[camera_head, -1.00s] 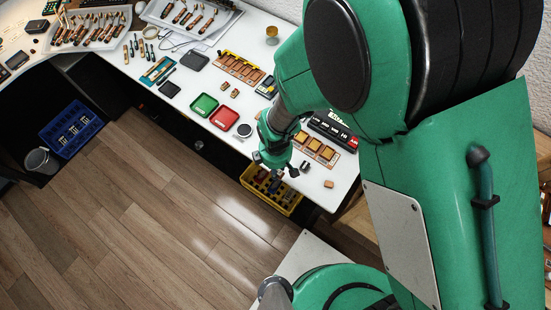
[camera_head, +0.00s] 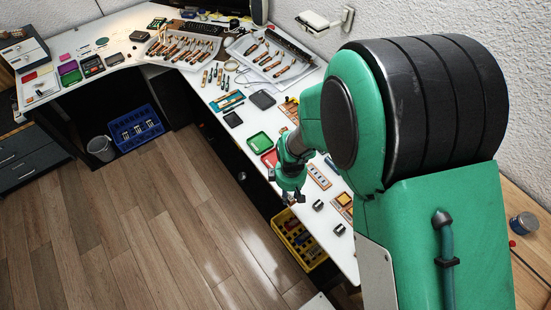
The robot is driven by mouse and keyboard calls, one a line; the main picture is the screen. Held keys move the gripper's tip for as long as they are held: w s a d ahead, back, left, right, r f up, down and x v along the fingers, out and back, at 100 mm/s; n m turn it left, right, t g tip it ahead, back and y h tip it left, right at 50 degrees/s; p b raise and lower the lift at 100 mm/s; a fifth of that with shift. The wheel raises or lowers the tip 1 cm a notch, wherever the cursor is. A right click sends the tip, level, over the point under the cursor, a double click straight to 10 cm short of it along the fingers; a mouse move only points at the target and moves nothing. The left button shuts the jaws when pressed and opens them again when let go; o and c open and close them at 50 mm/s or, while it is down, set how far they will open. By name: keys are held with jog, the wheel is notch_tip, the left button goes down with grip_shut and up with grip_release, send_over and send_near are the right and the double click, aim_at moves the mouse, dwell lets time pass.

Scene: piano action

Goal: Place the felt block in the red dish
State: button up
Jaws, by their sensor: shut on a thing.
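The red dish (camera_head: 270,158) lies on the white bench beside the green dish (camera_head: 259,142); my arm hides part of it. My gripper (camera_head: 293,199) points down near the bench's front edge, close to the yellow crate, below and to the right of the red dish in the picture. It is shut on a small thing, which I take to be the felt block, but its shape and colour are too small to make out. The gripper is apart from the red dish.
The yellow crate (camera_head: 300,241) with several items stands below the bench edge. Small metal cylinders (camera_head: 318,205) stand on the bench right of my gripper. A dark tray (camera_head: 263,100) and several tools lie farther back. The wooden floor (camera_head: 180,220) is clear.

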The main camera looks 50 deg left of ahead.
jog(key=a, duration=0.6)
jog(key=shift+s+r, duration=0.45)
jog(key=shift+a, duration=0.1)
jog(key=b, duration=0.1)
send_near(269, 163)
jog(key=shift+a, duration=0.1)
dwell(0.3)
jog(key=shift+f+b, duration=0.3)
jog(key=shift+f, duration=1.4)
jog(key=shift+f+b, duration=0.3)
jog(key=shift+f, duration=0.35)
jog(key=o, duration=1)
